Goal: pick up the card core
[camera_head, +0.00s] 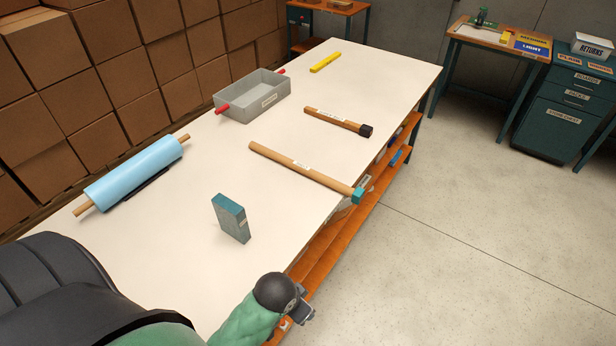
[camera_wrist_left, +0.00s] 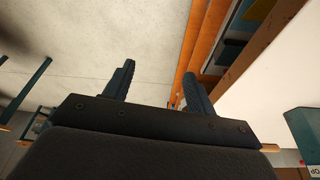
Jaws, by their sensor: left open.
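Two brown tubes lie on the white table. The shorter one (camera_head: 333,119) has a black end cap and a label. The labels are too small to read, so I cannot tell which is the card core. My left gripper (camera_head: 302,303) is near the table's front edge, well short of both tubes. In the left wrist view the gripper (camera_wrist_left: 158,72) has its fingers apart with nothing between them. Neither tube shows clearly in that view. My right gripper is not in view.
A teal block (camera_head: 231,218) stands between my left gripper and the tubes. A blue roll (camera_head: 135,173) lies at left. A grey tray (camera_head: 251,108) with red handles and a yellow bar (camera_head: 325,62) are farther back. The table (camera_head: 180,240) is otherwise mostly clear.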

